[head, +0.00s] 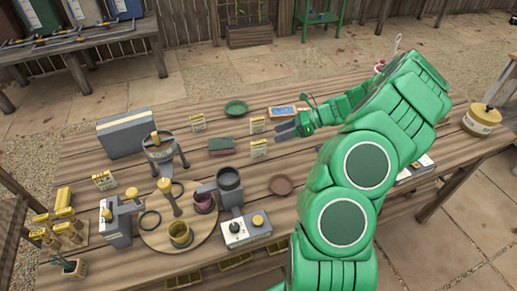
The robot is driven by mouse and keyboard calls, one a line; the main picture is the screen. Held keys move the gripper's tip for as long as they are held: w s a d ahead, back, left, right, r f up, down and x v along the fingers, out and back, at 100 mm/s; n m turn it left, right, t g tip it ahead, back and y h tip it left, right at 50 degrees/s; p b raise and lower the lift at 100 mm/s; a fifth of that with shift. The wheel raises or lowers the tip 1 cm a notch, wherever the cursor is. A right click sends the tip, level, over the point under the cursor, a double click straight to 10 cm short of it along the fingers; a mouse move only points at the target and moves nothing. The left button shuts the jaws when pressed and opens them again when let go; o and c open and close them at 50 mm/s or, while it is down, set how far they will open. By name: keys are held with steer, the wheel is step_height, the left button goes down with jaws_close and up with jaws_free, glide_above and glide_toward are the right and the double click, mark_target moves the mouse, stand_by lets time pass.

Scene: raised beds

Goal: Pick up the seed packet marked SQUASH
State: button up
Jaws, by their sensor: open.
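Several small, pale seed packets with yellow parts stand on the wooden table. One packet (258,125) is just left of my gripper, a second packet (259,148) is nearer the camera, a third packet (198,122) is farther left, and a fourth packet (104,180) is at the table's left. Their print is too small to read, so I cannot tell which is marked SQUASH. My gripper (279,129) is open, its dark fingers pointing left. No packet is visible between the fingers; I cannot tell its height over the table.
A green box (221,145), a green saucer (236,107) and a brown saucer (281,185) are nearby. A round board (205,238) holds tools and cups. A grey case (136,134) stands at the left.

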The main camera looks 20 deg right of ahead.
mark_target(260, 141)
steer(key=shift+s+x, duration=0.1)
steer(key=shift+x, duration=1.8)
steer(key=shift+s+x, duration=0.15)
steer(key=shift+x, duration=1.8)
steer(key=shift+a+r, duration=0.15)
jaws_close()
steer(key=shift+r, duration=0.5)
step_height(260, 141, up, 2)
steer(key=shift+r, duration=0.2)
steer(key=s+a+r, duration=0.2)
steer(key=s+r, duration=0.7)
steer(key=s, duration=0.4)
steer(key=shift+s+a+r, duration=0.25)
steer(key=shift+s+r, duration=0.05)
steer(key=shift+s, duration=0.1)
